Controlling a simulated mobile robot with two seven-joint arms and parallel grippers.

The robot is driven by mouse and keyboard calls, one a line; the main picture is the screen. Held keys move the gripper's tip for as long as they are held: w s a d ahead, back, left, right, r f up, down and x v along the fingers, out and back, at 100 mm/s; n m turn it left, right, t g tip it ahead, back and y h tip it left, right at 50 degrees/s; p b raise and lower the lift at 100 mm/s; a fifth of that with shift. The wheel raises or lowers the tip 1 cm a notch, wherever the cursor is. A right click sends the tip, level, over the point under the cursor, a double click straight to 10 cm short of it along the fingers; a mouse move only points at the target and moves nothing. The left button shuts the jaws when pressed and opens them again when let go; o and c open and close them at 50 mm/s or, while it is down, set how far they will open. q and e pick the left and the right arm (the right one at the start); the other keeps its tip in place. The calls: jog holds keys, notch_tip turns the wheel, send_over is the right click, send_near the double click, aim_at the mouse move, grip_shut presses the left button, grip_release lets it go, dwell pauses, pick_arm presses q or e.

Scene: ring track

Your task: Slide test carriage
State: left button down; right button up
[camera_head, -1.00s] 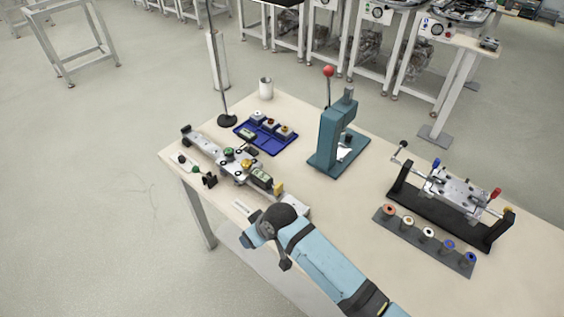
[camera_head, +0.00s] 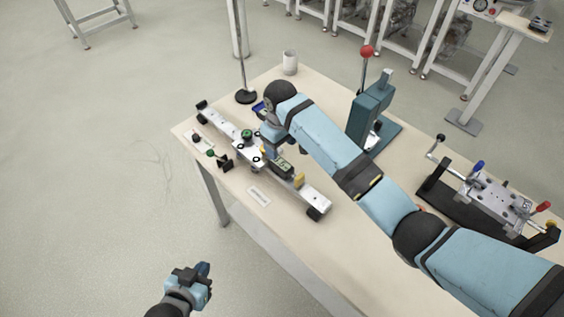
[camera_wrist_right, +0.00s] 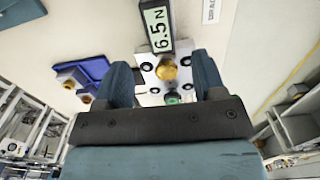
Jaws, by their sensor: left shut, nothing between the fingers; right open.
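The test carriage (camera_head: 243,153) is a pale plate with black round parts on a silver rail (camera_head: 219,122). It carries a green knob (camera_head: 247,135). A force display (camera_head: 281,165) is beside it and reads 6.5 N in the right wrist view (camera_wrist_right: 158,29). My right gripper (camera_head: 268,138) is above the carriage, partly hidden by its wrist. In its wrist view the open fingers (camera_wrist_right: 164,75) stand either side of a gold knob (camera_wrist_right: 167,70) on the plate; contact cannot be told. My left gripper (camera_head: 198,275) is shut and empty, away from the table, over the floor.
A blue tray (camera_wrist_right: 94,67) lies beside the rail, mostly hidden by my right arm in the head view. A teal press (camera_head: 367,115), a stand pole (camera_head: 242,50) and a white cup (camera_head: 290,62) stand behind. A clamp fixture (camera_head: 495,200) is at right.

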aim_at(281, 163)
pick_arm(q)
jog(key=shift+w+r, duration=0.1)
jog(key=shift+w, duration=0.1)
pick_arm(e)
notch_tip(281, 163, down, 9)
jog(key=shift+r, duration=0.1)
